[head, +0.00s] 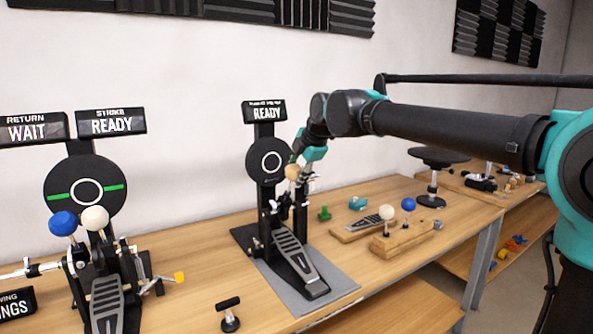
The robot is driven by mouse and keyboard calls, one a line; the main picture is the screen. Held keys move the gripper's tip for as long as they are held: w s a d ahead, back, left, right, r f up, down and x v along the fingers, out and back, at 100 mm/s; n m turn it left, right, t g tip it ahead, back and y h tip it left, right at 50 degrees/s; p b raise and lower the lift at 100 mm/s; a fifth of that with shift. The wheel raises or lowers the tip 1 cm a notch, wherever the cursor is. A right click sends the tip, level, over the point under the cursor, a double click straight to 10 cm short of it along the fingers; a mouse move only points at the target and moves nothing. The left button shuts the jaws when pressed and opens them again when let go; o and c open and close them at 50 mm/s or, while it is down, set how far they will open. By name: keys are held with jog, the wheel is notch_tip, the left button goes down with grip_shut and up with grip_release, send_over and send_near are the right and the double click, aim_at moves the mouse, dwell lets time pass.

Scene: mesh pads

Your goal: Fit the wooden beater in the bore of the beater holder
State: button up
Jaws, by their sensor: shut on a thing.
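The wooden beater (293,171) has a round tan head, which shows just in front of the lower edge of the black round pad (268,161). My gripper (307,170) is shut on the beater above the middle pedal (290,250). The beater's shaft is mostly hidden by the gripper and the pedal's posts. The beater holder is somewhere among the pedal's upright posts (299,212). It is too small to make out its bore, and I cannot tell whether the shaft is in it.
A double pedal with a blue beater (62,223) and a cream beater (95,218) stands at left. A wooden block (404,238) with white and blue beaters, a green piece (324,213) and a teal piece (357,203) lie to the right.

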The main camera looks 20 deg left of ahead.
jog(key=shift+w+a+f, duration=0.2)
jog(key=shift+a+f, duration=0.05)
jog(key=shift+f, duration=0.45)
jog(key=o, duration=1.3)
jog(key=shift+c, duration=0.2)
